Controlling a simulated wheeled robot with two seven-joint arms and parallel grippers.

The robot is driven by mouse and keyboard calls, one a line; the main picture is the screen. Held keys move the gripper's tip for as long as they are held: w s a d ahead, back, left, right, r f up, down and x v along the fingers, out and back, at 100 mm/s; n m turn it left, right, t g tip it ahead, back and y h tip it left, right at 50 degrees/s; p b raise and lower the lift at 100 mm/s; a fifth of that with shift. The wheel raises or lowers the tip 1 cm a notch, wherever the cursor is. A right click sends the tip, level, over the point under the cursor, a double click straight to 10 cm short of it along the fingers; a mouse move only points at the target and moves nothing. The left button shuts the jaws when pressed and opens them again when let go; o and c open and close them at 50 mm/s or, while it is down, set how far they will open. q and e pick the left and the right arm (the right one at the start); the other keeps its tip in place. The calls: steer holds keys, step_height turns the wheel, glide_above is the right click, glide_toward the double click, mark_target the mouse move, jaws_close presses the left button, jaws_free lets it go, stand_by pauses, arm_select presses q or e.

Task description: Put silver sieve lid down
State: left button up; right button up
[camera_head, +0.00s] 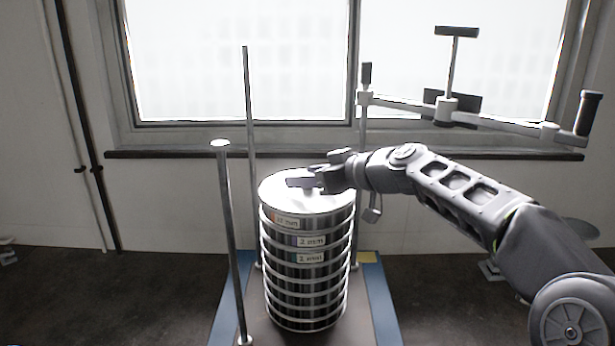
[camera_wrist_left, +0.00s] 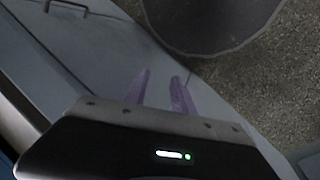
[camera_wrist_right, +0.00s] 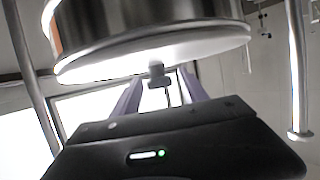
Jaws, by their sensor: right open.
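The silver sieve lid (camera_head: 300,204) lies flat on top of the stack of silver sieves (camera_head: 306,285), which stands upright on the shaker. My right gripper (camera_head: 315,181) is at the top of the lid and hides its knob in the head view. In the right wrist view the lid (camera_wrist_right: 150,62) shows with its small knob (camera_wrist_right: 157,76) between the two separated fingers of the right gripper (camera_wrist_right: 160,88). The fingers appear apart from the knob. My left gripper (camera_wrist_left: 158,88) is open and empty in the left wrist view, outside the head view.
Upright metal rods (camera_head: 228,230) stand around the stack on the blue-edged shaker base (camera_head: 380,300). A clamp bar with handles (camera_head: 455,108) sits raised at the back right. A dark grey round object (camera_wrist_left: 205,22) lies beyond the left fingers.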

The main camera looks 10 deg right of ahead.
steer(key=shift+r, duration=0.25)
steer(key=shift+s+d, duration=0.2)
steer(key=shift+d, duration=0.05)
steer(key=b+v, duration=0.3)
steer(key=v, duration=0.8)
steer(key=shift+s+b, duration=0.2)
steer(key=shift+b, duration=0.15)
